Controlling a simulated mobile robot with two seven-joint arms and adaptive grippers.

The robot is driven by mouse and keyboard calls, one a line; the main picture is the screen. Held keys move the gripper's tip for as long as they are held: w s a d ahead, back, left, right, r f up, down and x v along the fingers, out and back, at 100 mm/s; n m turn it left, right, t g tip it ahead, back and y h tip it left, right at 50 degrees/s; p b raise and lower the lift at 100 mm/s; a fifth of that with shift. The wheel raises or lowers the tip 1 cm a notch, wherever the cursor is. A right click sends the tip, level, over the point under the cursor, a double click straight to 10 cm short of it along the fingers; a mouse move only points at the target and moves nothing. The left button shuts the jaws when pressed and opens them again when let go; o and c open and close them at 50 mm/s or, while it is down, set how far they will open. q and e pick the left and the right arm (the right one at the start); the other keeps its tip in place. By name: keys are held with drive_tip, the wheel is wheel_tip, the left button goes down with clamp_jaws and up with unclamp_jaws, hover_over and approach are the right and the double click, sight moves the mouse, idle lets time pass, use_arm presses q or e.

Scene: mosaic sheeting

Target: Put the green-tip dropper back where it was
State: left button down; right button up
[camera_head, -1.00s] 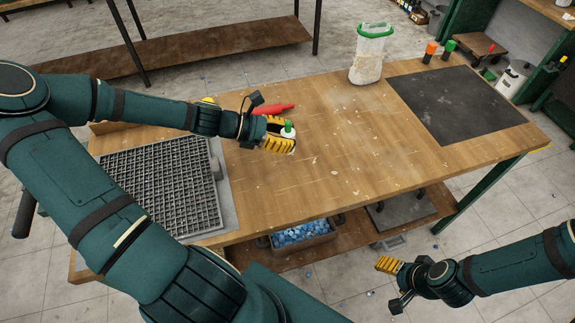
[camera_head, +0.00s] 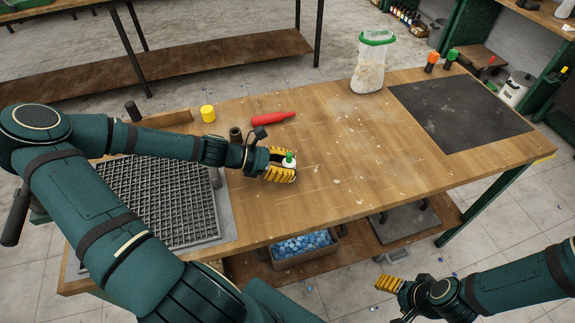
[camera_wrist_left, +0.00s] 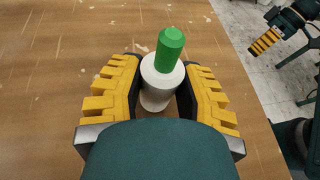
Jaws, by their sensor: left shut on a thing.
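The green-tip dropper (camera_head: 289,160) is a small white bottle with a green tip. It stands upright between the yellow fingers of my left gripper (camera_head: 281,170), over the middle-left of the wooden table. The left wrist view shows the dropper (camera_wrist_left: 162,82) from above, with the fingers (camera_wrist_left: 158,97) shut on both sides of its white body. I cannot tell whether its base touches the table. My right gripper (camera_head: 389,284) is off the table's front edge at the lower right; I cannot tell how far its fingers are apart.
On the wooden table (camera_head: 330,180) lie a grid sheet (camera_head: 185,205) at left, a red bottle (camera_head: 272,118), a yellow pot (camera_head: 208,113) and a dark cylinder (camera_head: 236,135). A green-rimmed bag (camera_head: 369,70) and a dark mat (camera_head: 460,108) are at the right. The table's middle is clear.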

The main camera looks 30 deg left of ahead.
use_arm(q)
drive_tip(key=c, duration=0.7)
unclamp_jaws()
drive_tip(key=shift+f, duration=0.15)
drive_tip(key=shift+s+a+r, duration=0.1)
drive_tip(key=shift+a+r, duration=0.15)
drive_tip(key=shift+r, duration=0.05)
drive_tip(key=p+v, duration=0.3)
drive_tip(key=v, duration=0.8)
drive_tip(key=shift+s+a, duration=0.1)
drive_tip(key=shift+a, duration=0.1)
